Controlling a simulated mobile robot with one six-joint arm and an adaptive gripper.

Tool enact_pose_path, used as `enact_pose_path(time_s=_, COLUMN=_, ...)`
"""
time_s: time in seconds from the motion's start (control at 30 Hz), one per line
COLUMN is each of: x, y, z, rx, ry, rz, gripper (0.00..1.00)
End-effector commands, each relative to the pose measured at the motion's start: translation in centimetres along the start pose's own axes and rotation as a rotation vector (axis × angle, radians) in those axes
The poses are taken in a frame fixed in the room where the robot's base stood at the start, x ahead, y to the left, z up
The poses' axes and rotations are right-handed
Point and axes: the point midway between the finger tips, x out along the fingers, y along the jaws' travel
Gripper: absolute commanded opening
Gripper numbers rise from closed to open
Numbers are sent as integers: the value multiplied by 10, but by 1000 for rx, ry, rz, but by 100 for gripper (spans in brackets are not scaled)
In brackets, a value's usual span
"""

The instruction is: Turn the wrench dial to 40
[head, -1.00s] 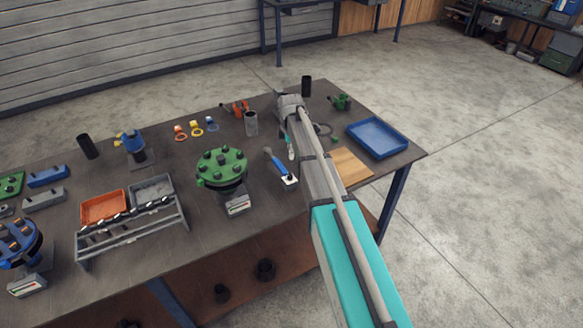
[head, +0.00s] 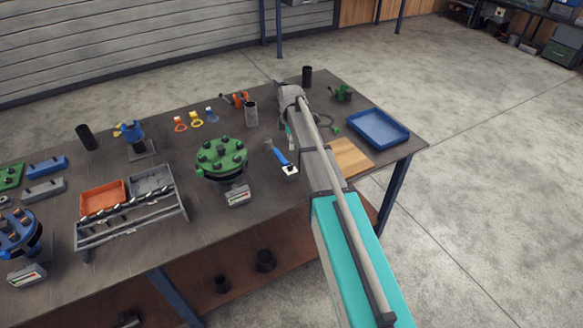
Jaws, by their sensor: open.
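The wrench (head: 281,155) lies on the workbench, with a blue handle and a white piece at its near end. Its dial reading is too small to make out. My arm reaches over the bench just right of the wrench. My gripper (head: 289,137) hangs below the wrist, a little above and right of the wrench in the picture. It is small and partly hidden by my arm, and nothing shows held in it. The green flange (head: 221,157) with dark bolts stands on a support left of the wrench.
An orange bin (head: 102,197) and a grey bin sit in a rack at the left. A grey cylinder (head: 251,114) stands behind the wrench. A blue tray (head: 378,128) and a wooden board (head: 350,158) lie right of my arm. Bare bench lies between flange and wrench.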

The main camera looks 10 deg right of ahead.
Motion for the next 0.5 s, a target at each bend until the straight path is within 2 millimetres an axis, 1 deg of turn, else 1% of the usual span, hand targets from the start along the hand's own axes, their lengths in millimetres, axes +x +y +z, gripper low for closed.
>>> enact_pose_path(time_s=0.03, x=8, y=0, z=0, rx=0, ry=0, rz=0, gripper=68)
enact_pose_path(time_s=0.5, x=44, y=0, z=0, rx=1, ry=0, rz=0, gripper=68)
